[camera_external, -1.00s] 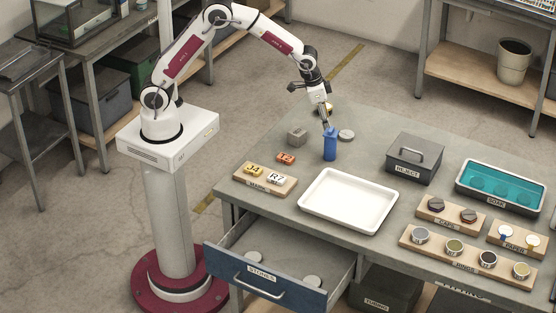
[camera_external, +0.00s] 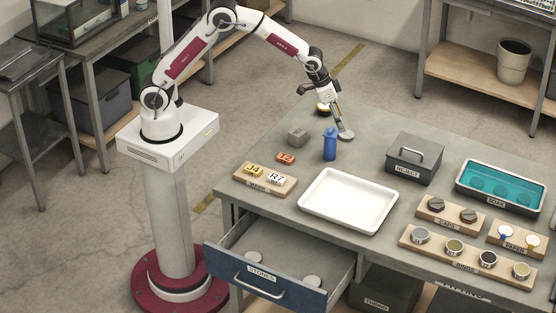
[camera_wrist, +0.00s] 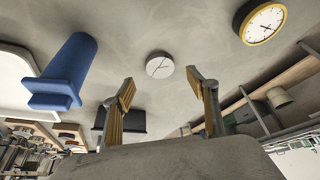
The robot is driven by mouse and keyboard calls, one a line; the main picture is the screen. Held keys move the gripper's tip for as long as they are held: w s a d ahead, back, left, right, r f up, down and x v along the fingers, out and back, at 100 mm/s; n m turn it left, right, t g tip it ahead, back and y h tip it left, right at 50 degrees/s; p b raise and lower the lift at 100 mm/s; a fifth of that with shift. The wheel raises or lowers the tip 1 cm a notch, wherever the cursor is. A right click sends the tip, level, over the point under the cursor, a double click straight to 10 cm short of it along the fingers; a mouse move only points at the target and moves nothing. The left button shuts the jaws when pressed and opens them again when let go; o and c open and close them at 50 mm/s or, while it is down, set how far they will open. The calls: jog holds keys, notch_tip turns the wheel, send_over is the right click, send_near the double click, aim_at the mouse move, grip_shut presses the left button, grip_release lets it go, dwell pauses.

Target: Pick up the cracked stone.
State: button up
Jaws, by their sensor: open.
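The cracked stone (camera_wrist: 159,65) is a pale round disc with dark crack lines across its face. It lies on the grey table, and in the external view (camera_external: 346,136) it sits behind and right of the blue block-like holder. My gripper (camera_wrist: 160,84) is open and empty, its two fingertips apart on either side of the stone in the wrist view. In the external view my gripper (camera_external: 340,127) is right at the stone, low over the table; whether the fingers touch it I cannot tell. More round stones (camera_external: 253,258) lie in the open drawer labelled STONES (camera_external: 262,275).
The blue object (camera_external: 330,145) stands upright close to the left of my gripper. A yellow-rimmed dial (camera_wrist: 263,24) lies nearby. A grey block (camera_external: 297,136), white tray (camera_external: 348,200), REJECT box (camera_external: 414,158) and teal SOAK tray (camera_external: 500,187) are also on the table.

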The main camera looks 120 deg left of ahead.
aim_at(346, 134)
jog(key=shift+w+f, duration=0.1)
jog(key=shift+f, duration=0.2)
jog(key=shift+x, duration=2.55)
jog(key=shift+a, duration=0.1)
jog(key=c, duration=1.2)
